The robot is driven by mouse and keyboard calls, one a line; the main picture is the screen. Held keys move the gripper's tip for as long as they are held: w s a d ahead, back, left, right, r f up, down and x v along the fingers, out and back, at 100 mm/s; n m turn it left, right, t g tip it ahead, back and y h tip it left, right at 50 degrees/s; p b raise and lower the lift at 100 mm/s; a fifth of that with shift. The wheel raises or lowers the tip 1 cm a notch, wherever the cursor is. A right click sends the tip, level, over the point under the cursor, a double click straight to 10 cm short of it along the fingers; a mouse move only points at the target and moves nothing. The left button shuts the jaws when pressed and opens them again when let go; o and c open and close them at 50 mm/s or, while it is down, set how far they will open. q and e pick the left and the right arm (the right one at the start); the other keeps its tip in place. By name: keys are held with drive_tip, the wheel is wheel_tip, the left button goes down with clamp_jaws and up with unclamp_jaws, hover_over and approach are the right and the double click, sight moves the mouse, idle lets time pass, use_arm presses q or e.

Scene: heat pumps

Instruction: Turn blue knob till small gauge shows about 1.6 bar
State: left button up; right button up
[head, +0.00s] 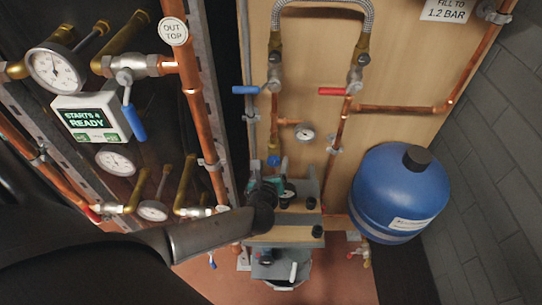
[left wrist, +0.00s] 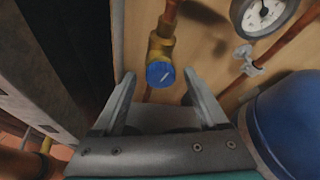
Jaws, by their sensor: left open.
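The blue knob (head: 273,161) sits on a brass fitting at the lower end of a copper pipe on the wooden panel. In the left wrist view the blue knob (left wrist: 160,73) lies between the fingertips, with space on both sides. The small gauge (head: 304,134) is right of the knob on a copper branch; it also shows, cut by the top edge, in the left wrist view (left wrist: 264,14). Its reading is too small to tell. My left gripper (head: 272,178) is open and empty just below the knob, partly hidden by its own arm. My right gripper is not in view.
A blue tank (head: 395,195) stands at the right. A blue lever (head: 245,90) and red lever (head: 332,91) are above on the pipes. A controller box (head: 92,118), larger gauges and brass pipes crowd the left. A brick wall (head: 490,160) bounds the right.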

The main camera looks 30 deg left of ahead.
use_arm(q)
drive_tip(key=shift+w+f, duration=0.1)
drive_tip(key=shift+w, duration=0.15)
clamp_jaws()
idle(0.6)
